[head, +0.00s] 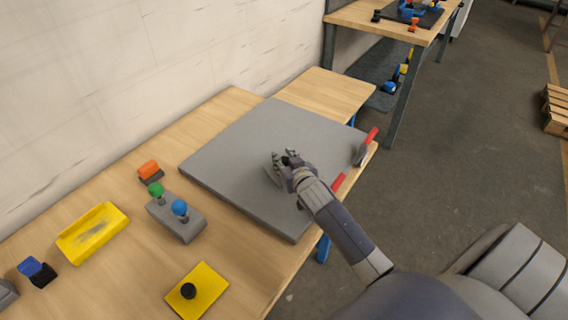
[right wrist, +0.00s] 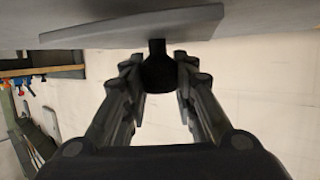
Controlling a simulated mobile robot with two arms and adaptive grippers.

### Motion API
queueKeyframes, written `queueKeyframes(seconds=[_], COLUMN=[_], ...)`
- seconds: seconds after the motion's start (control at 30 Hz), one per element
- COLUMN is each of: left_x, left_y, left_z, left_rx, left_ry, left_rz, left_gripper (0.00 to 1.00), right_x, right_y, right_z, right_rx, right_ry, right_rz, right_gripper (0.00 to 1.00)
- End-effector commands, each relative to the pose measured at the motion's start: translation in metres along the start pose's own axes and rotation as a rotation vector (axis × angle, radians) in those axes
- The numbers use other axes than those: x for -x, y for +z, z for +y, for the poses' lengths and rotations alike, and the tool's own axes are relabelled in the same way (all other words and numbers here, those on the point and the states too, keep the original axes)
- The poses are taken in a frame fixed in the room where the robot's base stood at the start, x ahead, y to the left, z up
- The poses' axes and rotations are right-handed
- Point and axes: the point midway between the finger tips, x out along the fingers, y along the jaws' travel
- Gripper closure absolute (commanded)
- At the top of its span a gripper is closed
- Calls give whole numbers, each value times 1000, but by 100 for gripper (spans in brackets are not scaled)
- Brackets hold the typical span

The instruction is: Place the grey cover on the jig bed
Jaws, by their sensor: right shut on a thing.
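The jig bed (head: 235,150) is a large flat grey slab on the wooden table. My right gripper (head: 284,163) is over the middle of the bed. In the right wrist view my right gripper (right wrist: 159,68) is shut on the black knob (right wrist: 158,72) of the grey cover (right wrist: 110,37), a thin flat plate. In the head view the cover (head: 272,170) is mostly hidden by the gripper and looks tilted. The cover is close to the bed; I cannot tell whether it touches. My left gripper is not in view.
Two red-handled clamps (head: 368,141) stand at the bed's right side, one partly behind my right arm. Left of the bed are a grey block with green and blue knobs (head: 177,219), an orange-topped piece (head: 149,170), a yellow tray (head: 92,233) and a yellow plate with black knob (head: 207,287).

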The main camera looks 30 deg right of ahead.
Motion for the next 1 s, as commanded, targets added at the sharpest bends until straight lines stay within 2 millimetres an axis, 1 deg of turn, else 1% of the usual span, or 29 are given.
queueKeyframes(seconds=[0.07,0.17,0.53,0.57,0.6,0.63,0.93,1.0], left_x=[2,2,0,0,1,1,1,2], left_y=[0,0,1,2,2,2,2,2], left_z=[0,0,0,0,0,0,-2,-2], left_rx=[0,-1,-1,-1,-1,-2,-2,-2], left_ry=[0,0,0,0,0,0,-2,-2], left_rz=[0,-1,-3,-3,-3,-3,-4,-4], left_gripper=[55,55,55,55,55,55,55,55], right_x=[-3,-6,-7,-7,-7,-7,-7,-6], right_y=[11,17,22,22,22,22,21,18], right_z=[0,0,-1,-1,-1,-1,-1,0], right_rx=[0,2,1,2,2,2,2,2], right_ry=[0,0,-1,-1,-1,-1,-1,0], right_rz=[-3,0,1,0,0,0,-1,0], right_gripper=[100,100,100,67,58,54,54,54])
